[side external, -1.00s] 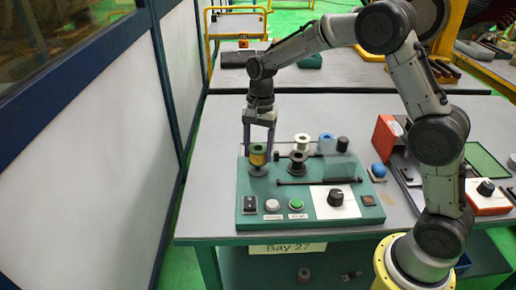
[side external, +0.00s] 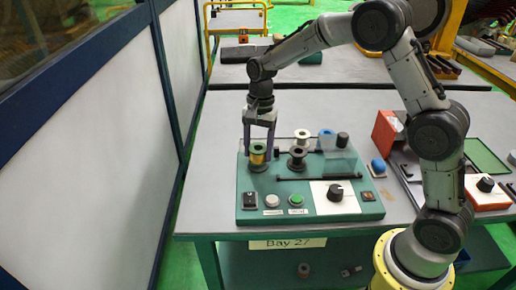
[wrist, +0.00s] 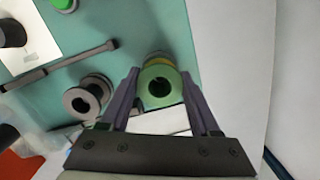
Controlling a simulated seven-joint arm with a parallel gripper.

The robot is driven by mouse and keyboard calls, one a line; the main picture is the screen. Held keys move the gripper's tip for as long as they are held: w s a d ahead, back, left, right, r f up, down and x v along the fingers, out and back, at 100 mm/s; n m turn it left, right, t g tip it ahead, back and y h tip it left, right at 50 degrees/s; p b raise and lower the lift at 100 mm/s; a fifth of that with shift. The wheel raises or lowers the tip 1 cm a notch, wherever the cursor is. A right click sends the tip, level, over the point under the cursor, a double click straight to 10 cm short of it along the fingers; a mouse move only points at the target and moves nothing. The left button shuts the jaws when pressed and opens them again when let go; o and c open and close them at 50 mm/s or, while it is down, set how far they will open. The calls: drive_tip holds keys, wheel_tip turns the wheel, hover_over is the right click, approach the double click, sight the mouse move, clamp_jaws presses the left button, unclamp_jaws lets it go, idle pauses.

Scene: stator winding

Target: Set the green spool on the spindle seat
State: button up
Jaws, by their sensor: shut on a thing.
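The green spool (side external: 258,148), wound with yellow wire, stands upright between the fingers of my gripper (side external: 261,154) at the left of the teal panel. The wrist view shows its green top flange (wrist: 148,91) and dark centre hole, with the two fingers (wrist: 160,92) closed on either side. The spindle seat (side external: 258,168) shows as a dark round base directly below the spool. Its upper part is hidden by the spool, and I cannot tell whether the spool rests fully on it.
A dark bar (side external: 320,180) runs across the teal panel (side external: 250,188). A knob (side external: 335,192) and buttons sit in front.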

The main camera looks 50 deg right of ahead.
drive_tip(key=shift+f, duration=0.55)
idle(0.4)
drive_tip(key=o, duration=1.4)
drive_tip(key=shift+o, duration=0.4)
drive_tip(key=shift+r, duration=0.1)
drive_tip(key=shift+r, duration=3.45)
